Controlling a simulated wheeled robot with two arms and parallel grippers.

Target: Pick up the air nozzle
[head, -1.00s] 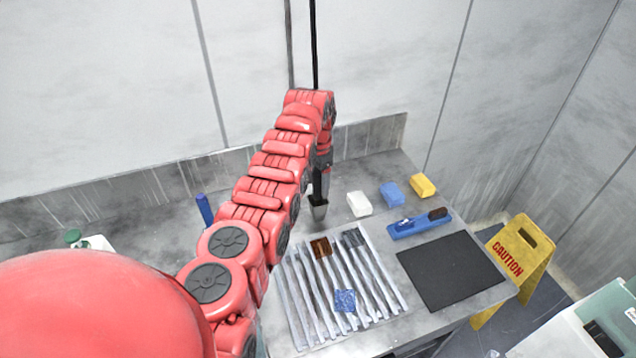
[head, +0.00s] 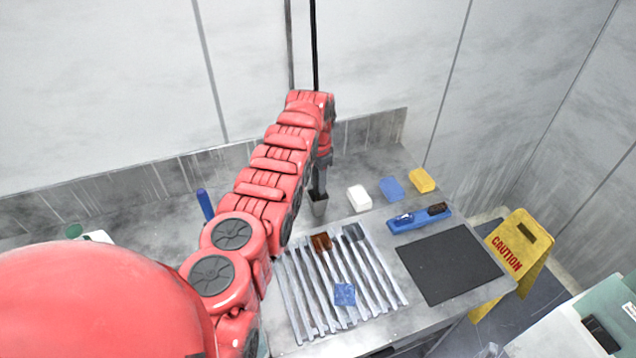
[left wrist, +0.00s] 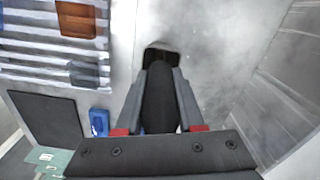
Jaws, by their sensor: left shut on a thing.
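The air nozzle shows in the left wrist view as a long black body (left wrist: 159,105) between the two fingers of my left gripper (left wrist: 161,78), which is shut on it. Beyond the fingertips is a dark, square-edged piece (left wrist: 162,52); I cannot tell whether it is part of the nozzle or a holder. In the head view my left gripper (head: 320,182) points down over the back of the bench, with a dark block (head: 319,206) at its lower end. My arm hides part of this area. My right gripper is not in view.
A slatted rack (head: 300,295) holds a brown piece (head: 321,242) and a blue piece (head: 344,294). White (head: 359,199), blue (head: 391,188) and yellow (head: 422,180) blocks, a blue brush (head: 417,219) and a black mat (head: 449,267) lie to the right. A caution sign (head: 519,252) stands beyond.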

